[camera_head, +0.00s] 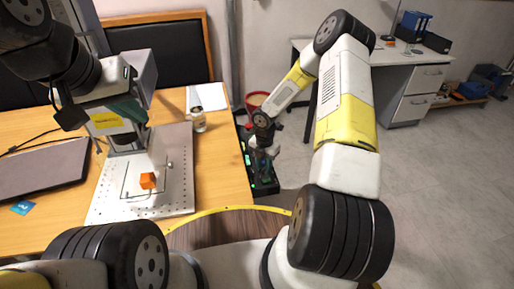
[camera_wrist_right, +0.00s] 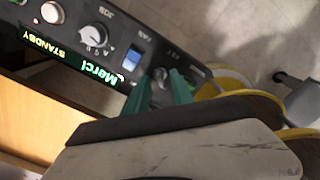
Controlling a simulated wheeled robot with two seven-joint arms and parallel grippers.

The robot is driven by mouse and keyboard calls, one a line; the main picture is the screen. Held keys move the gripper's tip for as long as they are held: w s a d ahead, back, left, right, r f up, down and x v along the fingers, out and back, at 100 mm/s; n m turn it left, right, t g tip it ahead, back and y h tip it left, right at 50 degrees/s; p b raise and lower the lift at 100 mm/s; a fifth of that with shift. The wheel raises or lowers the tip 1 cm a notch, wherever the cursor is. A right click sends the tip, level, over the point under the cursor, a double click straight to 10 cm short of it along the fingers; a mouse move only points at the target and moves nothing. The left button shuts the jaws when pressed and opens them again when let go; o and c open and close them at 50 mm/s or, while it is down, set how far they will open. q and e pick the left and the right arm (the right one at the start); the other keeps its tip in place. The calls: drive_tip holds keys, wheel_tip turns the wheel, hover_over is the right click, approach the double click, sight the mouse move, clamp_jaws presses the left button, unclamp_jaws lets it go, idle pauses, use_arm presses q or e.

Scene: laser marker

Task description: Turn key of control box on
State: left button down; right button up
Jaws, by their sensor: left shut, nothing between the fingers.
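The control box (camera_wrist_right: 115,45) has a black panel with a lit green display (camera_wrist_right: 70,55) reading "STANDBY", a dial (camera_wrist_right: 95,37), a blue rocker switch (camera_wrist_right: 131,60) and a round key switch (camera_wrist_right: 160,76). In the head view the box (camera_head: 264,186) stands low beside the table, partly hidden by my right gripper (camera_head: 263,158). In the right wrist view my right gripper (camera_wrist_right: 160,92) has its two teal fingers apart, one on each side of the key; I cannot tell whether they touch it. My left gripper (camera_head: 127,109) is shut and empty above the table at upper left.
The wooden table (camera_head: 222,160) carries a perforated metal plate (camera_head: 177,190) with an orange block (camera_head: 148,181), a laptop (camera_head: 40,166) and a small jar (camera_head: 198,120). A white desk (camera_head: 400,57) stands at the back right. Open floor lies on the right.

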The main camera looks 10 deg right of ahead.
clamp_jaws()
drive_tip(key=shift+m, duration=0.3)
drive_tip(key=m, duration=1.2)
drive_tip(key=shift+w+m, duration=0.1)
drive_tip(key=shift+m, duration=0.3)
drive_tip(key=m, duration=0.4)
drive_tip(key=shift+m, duration=0.4)
